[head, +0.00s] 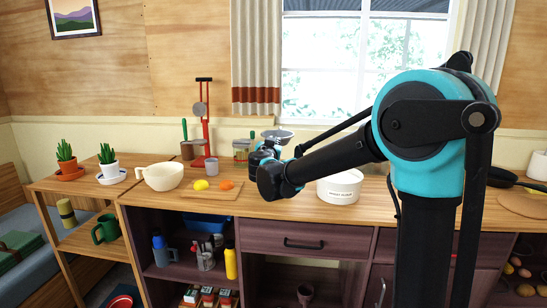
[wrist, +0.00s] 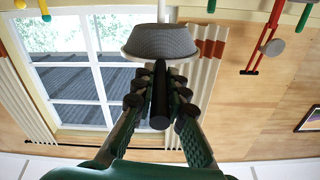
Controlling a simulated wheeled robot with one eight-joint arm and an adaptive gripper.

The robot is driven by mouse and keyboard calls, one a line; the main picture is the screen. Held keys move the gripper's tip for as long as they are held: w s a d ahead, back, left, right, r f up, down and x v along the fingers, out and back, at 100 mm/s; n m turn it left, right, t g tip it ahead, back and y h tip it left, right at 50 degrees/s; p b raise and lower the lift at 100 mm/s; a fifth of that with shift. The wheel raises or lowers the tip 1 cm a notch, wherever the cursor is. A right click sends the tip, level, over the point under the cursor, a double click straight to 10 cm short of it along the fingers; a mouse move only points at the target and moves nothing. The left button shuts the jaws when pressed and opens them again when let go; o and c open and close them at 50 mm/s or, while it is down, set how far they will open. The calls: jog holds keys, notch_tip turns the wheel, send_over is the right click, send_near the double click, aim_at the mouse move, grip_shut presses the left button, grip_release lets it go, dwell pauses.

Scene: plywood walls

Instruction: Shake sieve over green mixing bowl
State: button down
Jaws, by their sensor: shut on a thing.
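The sieve (head: 278,134) is a small grey mesh basket, held up above the worktop in front of the window. In the wrist view the sieve (wrist: 160,42) sits beyond my fingertips, with its dark handle between them. My gripper (wrist: 160,88) is shut on that handle; the head view shows it partly, behind my arm. No bowl that looks green is in view. A cream mixing bowl (head: 163,177) with a handle stands on the worktop to the left of my gripper, apart from the sieve. Whether the sieve holds anything is hidden.
A cutting board (head: 217,192) with a lemon (head: 200,185) and an orange (head: 226,184) lies between bowl and gripper. A white round canister (head: 340,187) stands just right of my gripper. A red utensil stand (head: 206,125) rises behind. Potted plants are at the left.

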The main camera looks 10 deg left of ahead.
jog(key=shift+r, duration=0.8)
jog(key=shift+f, duration=0.1)
jog(key=shift+w+f, duration=0.1)
jog(key=shift+f, duration=0.3)
notch_tip(320, 180, down, 14)
jog(key=shift+f, duration=0.25)
